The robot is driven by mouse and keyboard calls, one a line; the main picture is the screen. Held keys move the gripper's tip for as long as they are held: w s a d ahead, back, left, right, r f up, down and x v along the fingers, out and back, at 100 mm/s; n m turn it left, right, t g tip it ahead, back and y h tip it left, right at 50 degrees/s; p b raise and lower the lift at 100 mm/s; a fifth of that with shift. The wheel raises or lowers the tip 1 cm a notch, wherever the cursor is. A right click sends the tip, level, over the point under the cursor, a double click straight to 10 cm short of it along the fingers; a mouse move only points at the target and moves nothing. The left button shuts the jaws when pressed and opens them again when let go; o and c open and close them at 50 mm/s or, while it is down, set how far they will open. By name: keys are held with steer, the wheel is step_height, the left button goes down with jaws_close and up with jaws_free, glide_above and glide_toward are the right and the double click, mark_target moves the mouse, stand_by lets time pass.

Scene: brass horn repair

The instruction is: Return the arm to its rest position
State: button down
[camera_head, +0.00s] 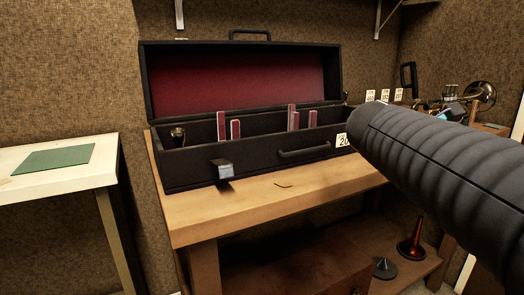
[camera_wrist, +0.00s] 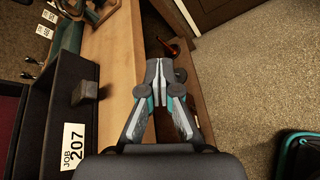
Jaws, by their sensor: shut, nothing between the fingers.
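My gripper (camera_wrist: 158,75) shows in the wrist view with its fingertips together and nothing between them. It hangs over the edge of the wooden bench, in front of the black case. In the head view my arm reaches in from the right and hides part of the bench; the gripper itself does not show there. The open black case (camera_head: 245,158) stands on the wooden bench (camera_head: 250,208), its red-lined lid raised. A job tag (camera_wrist: 73,147) reading 207 is on the case front.
A white table (camera_head: 110,172) with a green mat (camera_head: 54,158) stands at left. Brass horn parts (camera_head: 480,95) lie at right. A copper-coloured cone (camera_head: 411,245) and a dark cone (camera_head: 384,268) stand on the lower shelf. Carpet (camera_wrist: 240,70) is open at right in the wrist view.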

steer(key=s+a+f+m+g+y, duration=0.1)
steer(key=s+a+f+m+y, duration=0.4)
steer(key=s+a+f+m, duration=0.3)
steer(key=s+a+f+m+g+y, duration=0.1)
steer(key=s+a+f+m+y, duration=0.4)
steer(key=s+a+f+m, duration=0.3)
steer(key=s+f+m, duration=0.1)
steer(key=s+f, duration=0.2)
steer(key=f, duration=0.4)
steer(key=shift+s+a+m+y, duration=0.3)
steer(key=shift+a+m+y, duration=0.05)
steer(key=shift+m+y, duration=0.05)
